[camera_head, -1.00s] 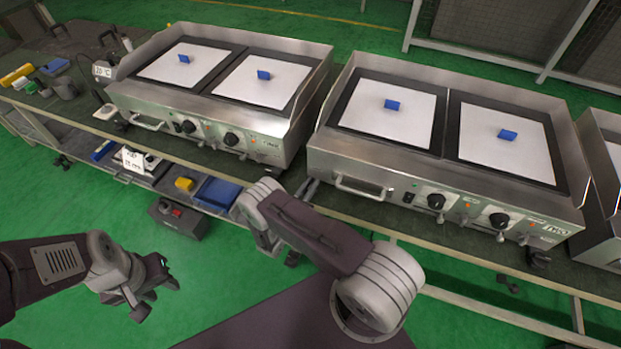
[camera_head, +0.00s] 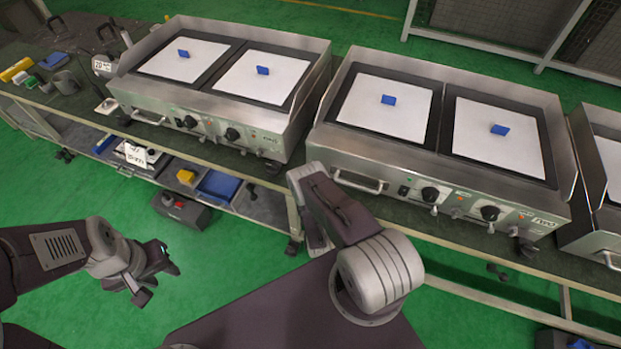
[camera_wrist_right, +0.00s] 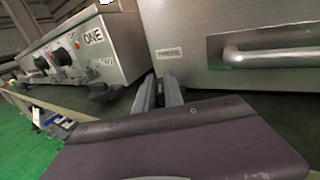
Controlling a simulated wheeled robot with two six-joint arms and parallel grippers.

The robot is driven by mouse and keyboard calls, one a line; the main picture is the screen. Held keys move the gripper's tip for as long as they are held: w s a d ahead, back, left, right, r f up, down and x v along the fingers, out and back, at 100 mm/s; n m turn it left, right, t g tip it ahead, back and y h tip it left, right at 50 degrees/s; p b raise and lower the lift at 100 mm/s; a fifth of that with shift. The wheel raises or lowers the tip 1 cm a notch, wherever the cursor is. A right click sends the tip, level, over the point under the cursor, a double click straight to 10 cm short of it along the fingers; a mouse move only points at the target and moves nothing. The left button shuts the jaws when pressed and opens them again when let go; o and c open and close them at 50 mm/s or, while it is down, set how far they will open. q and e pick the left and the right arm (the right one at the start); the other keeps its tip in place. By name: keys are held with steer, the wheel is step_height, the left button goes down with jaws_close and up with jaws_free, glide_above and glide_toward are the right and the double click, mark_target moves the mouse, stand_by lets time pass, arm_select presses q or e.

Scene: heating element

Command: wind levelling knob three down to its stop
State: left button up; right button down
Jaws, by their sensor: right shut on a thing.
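My right gripper (camera_wrist_right: 160,93) is in the right wrist view, at the near lower corner of a steel griddle. It is shut on a small dark thing, most likely a levelling knob, mostly hidden by the fingers. In the head view my right arm reaches the front left corner of the right griddle (camera_head: 375,172); its fingers are hidden there. I cannot read a number on the held knob. Another dark levelling knob (camera_wrist_right: 102,91) is under the neighbouring griddle's corner (camera_wrist_right: 122,60). My left gripper (camera_head: 156,278) is open and empty over the green floor.
The left griddle (camera_head: 262,146) stands beside the right one on the long bench, with a gap between. A bar handle (camera_wrist_right: 270,52) sticks out just right of my right gripper. Blue blocks lie on the griddle plates. A lower shelf holds bins (camera_head: 218,187).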

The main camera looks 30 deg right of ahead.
stand_by(0.4)
steer(key=c, duration=1.4)
jaws_free()
steer(key=shift+c, duration=0.2)
steer(key=p+v, duration=0.7)
steer(key=v, duration=0.2)
steer(key=shift+p, duration=0.35)
